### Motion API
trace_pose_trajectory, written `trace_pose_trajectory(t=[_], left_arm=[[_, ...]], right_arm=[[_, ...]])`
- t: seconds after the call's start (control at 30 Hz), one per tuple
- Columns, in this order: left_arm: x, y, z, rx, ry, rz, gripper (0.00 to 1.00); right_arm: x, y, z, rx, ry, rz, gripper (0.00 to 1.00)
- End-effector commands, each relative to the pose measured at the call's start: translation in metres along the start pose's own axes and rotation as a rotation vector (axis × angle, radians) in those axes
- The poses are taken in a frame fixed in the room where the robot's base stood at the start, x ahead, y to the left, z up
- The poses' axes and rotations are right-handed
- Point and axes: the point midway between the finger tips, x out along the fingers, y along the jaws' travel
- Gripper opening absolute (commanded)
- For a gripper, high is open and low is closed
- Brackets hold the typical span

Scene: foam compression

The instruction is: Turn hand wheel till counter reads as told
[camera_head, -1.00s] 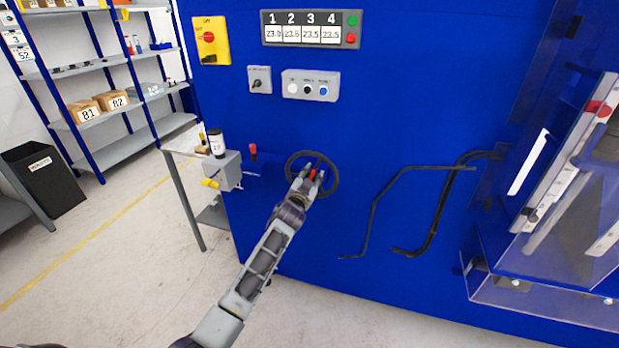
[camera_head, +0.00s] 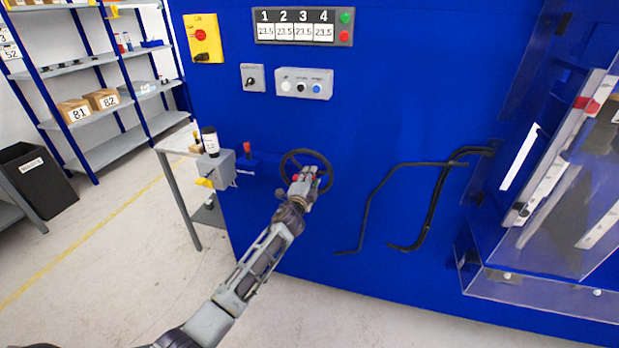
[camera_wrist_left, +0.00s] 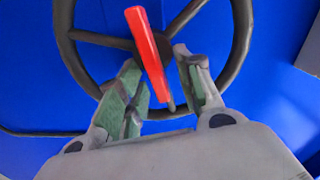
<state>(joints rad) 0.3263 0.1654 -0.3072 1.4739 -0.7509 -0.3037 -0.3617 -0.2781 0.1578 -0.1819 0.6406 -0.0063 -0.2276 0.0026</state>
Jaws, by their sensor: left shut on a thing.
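The dark hand wheel (camera_head: 323,161) is on the front of the blue machine; its rim and spokes also show in the wrist view (camera_wrist_left: 243,40). My left gripper (camera_head: 304,178) is at the wheel's lower middle. In the wrist view the left gripper's fingers (camera_wrist_left: 162,95) are on both sides of the lower end of a red handle (camera_wrist_left: 148,45), shut on it. The exact contact is partly hidden. The counter panel (camera_head: 304,26) above has windows numbered 1 to 4, which each seem to read 23.5. My right gripper is out of view.
A grey box (camera_head: 216,168) with a dark bottle stands left of the wheel, near a small red lever (camera_head: 246,149). A button panel (camera_head: 304,83) and a yellow switch (camera_head: 203,38) are above. Shelves (camera_head: 115,90) stand at left.

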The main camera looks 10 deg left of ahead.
Motion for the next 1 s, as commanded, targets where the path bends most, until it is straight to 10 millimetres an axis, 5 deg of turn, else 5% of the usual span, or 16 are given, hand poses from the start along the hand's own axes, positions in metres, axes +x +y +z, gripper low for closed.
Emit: trace_pose_trajectory(t=[0.4, 0.83, 0.87, 1.0], left_arm=[[0.000, 0.005, 0.000, 0.175, 0.000, 0.001, 0.00], [0.000, 0.005, 0.000, 0.183, 0.000, 0.001, 0.00], [0.000, 0.005, 0.000, 0.183, 0.000, 0.001, 0.39], [0.000, 0.005, 0.000, 0.183, 0.000, 0.001, 0.56]], right_arm=[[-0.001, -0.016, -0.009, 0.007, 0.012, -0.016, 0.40], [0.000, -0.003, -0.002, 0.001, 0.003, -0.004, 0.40], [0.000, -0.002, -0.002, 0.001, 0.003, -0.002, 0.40], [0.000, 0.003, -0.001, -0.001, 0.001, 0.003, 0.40]])
